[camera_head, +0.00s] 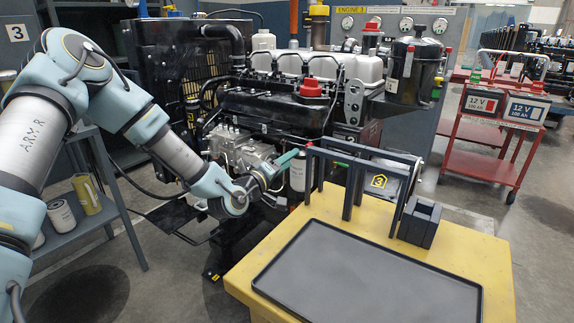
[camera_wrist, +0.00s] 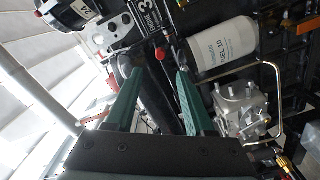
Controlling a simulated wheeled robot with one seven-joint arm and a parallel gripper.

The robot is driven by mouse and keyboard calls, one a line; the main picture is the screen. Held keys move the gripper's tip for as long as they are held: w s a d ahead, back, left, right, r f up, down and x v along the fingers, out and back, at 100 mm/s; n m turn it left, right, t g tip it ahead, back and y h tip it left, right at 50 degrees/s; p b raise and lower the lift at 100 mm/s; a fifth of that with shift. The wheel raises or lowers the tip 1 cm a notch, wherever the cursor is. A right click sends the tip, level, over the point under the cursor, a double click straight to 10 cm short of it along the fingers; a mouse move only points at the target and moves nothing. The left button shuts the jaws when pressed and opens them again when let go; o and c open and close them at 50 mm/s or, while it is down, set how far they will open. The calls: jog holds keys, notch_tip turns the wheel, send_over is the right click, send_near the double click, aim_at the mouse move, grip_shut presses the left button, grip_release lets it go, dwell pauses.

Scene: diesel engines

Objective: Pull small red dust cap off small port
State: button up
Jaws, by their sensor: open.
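A small red cap (camera_wrist: 159,53) shows in the wrist view, just beyond and between my fingertips. It looks like the small dust cap; the port under it is hard to make out. My gripper (camera_wrist: 160,72) is open, its two green fingers on either side of the line to the cap, with nothing held. I cannot tell how far the cap lies beyond the tips. In the head view my gripper (camera_head: 294,156) is beside the lower engine (camera_head: 270,110), behind the yellow table. A much larger red cap (camera_head: 311,88) sits higher on the engine.
A white fuel filter (camera_wrist: 222,55) stands right of my fingers in the wrist view, with a metal pump (camera_wrist: 240,110) and a bent pipe nearby. A dark rack (camera_head: 350,165), an empty black tray (camera_head: 365,280) and a small dark box (camera_head: 419,222) are on the yellow table (camera_head: 490,262).

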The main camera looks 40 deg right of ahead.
jog(key=shift+b+x, duration=1.15)
jog(key=shift+x, duration=3.5)
grip_shut()
